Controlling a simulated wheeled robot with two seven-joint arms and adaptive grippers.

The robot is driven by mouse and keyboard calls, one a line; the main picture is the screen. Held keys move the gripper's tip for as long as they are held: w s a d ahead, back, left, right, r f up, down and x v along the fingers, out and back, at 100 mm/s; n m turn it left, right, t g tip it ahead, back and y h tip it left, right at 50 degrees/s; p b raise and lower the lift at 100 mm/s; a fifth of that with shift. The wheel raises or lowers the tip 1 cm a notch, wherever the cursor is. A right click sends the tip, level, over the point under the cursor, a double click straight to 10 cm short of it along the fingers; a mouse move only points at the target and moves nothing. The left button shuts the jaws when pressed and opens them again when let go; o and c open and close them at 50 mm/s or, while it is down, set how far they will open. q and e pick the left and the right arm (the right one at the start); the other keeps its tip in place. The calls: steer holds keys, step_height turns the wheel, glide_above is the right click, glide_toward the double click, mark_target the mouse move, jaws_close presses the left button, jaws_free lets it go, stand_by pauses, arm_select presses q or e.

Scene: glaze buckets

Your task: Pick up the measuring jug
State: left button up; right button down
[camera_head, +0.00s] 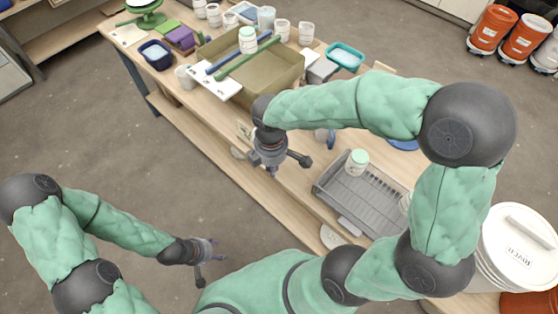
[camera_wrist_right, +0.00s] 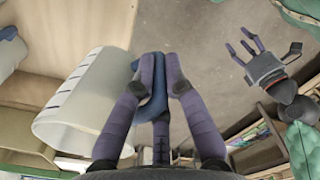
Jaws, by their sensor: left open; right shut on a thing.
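The measuring jug (camera_wrist_right: 85,105) is a translucent, whitish vessel with blue markings and a blue handle. It fills the left of the right wrist view. My right gripper (camera_wrist_right: 160,68) is shut on its handle, with fingers on both sides of it. In the head view my right gripper (camera_head: 282,168) is over the front edge of the workbench, and I cannot make out the jug clearly there. My left gripper (camera_head: 208,250) is open and empty, low over the floor at the left. It also shows in the right wrist view (camera_wrist_right: 246,46).
A grey drying rack (camera_head: 335,190) bears a white jar with a green lid (camera_head: 357,162). A white lidded bucket (camera_head: 515,245) stands at the right. Floor in front is clear.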

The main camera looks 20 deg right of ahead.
steer(key=shift+s+a+r+p, duration=0.2)
steer(key=shift+s+a+r, duration=0.15)
steer(key=shift+a, duration=0.45)
steer(key=shift+s+a+r+p, duration=0.2)
steer(key=shift+a+r, duration=0.2)
steer(key=shift+a, duration=0.35)
steer(key=shift+s+a+r+p, duration=0.15)
steer(key=shift+s+a+r, duration=0.2)
steer(key=shift+a, duration=0.45)
steer(key=shift+a+r, duration=0.1)
steer(key=shift+w, duration=0.1)
